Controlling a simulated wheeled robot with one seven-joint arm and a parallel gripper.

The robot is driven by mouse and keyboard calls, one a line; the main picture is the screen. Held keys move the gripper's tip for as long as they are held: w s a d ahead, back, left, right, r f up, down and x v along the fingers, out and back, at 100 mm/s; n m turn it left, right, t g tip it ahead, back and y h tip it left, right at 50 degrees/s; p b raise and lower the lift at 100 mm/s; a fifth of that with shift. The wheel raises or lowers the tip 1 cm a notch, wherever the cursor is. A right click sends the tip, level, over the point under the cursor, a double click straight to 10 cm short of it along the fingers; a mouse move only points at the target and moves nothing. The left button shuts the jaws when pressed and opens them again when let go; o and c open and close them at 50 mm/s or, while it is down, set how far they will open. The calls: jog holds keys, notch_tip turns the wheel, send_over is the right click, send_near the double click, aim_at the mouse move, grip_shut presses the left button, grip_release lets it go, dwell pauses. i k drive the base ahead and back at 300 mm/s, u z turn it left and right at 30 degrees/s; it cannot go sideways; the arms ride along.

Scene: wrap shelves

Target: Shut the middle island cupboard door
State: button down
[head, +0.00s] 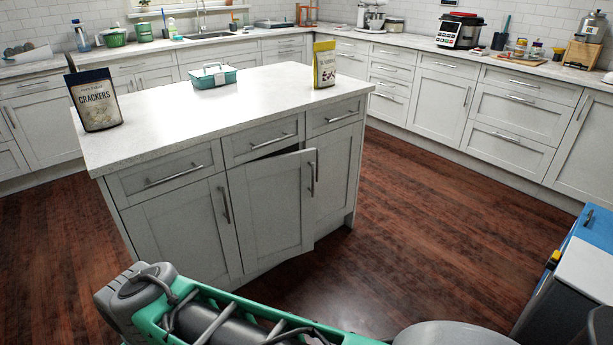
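The middle island cupboard door (272,207) is white with a recessed panel and stands slightly ajar. Its right edge is swung out toward me, and a dark gap shows along its top. Its vertical bar handle (312,180) is near the upper right edge. The white island (200,130) has closed-looking doors on both sides, the left door (180,235) and the right door (333,165). My arm crosses the bottom of the head view, in front of the island. My gripper is not in view.
A crackers bag (97,100), a teal container (213,76) and a yellow bag (324,64) stand on the island top. Dark wooden floor (420,215) is open to the right of the island.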

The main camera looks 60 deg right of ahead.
aim_at(272, 198)
jog(key=u, duration=0.4)
jog(key=k, duration=0.9)
jog(key=z, duration=0.45)
jog(key=i, duration=1.4)
jog(key=z, duration=0.7)
jog(key=i, duration=0.45)
jog(key=z, duration=0.1)
